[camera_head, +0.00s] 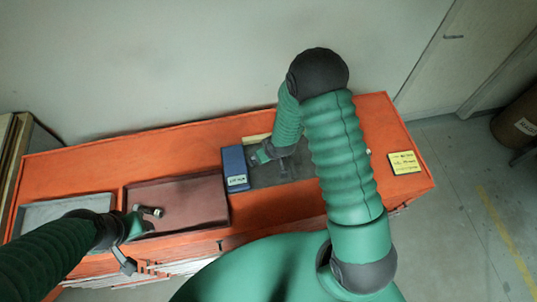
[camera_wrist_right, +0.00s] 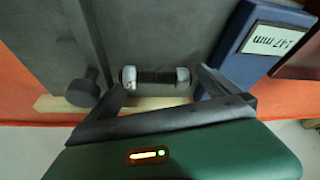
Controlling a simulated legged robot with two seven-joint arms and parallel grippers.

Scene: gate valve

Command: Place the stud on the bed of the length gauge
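The stud (camera_wrist_right: 155,80) has a dark threaded middle and pale ends. In the right wrist view it lies on or just above the dark grey bed of the length gauge (camera_wrist_right: 150,25), near a pale strip. My right gripper (camera_wrist_right: 162,88) is open, its fingers either side of the stud's ends, with a small gap at the right end. Whether the left finger touches cannot be told. In the head view my right gripper (camera_head: 268,156) is over the gauge (camera_head: 265,174), hiding the stud. My left gripper (camera_head: 143,240) is open and empty by the brown tray's front left corner.
A blue block (camera_head: 235,167) labelled 147 mm adjoins the gauge's left side. A dark knob (camera_wrist_right: 84,90) stands beside the stud. The brown tray (camera_head: 185,200) and a grey tray (camera_head: 60,210) lie left on the orange bench (camera_head: 130,160). A yellow label (camera_head: 403,163) lies right.

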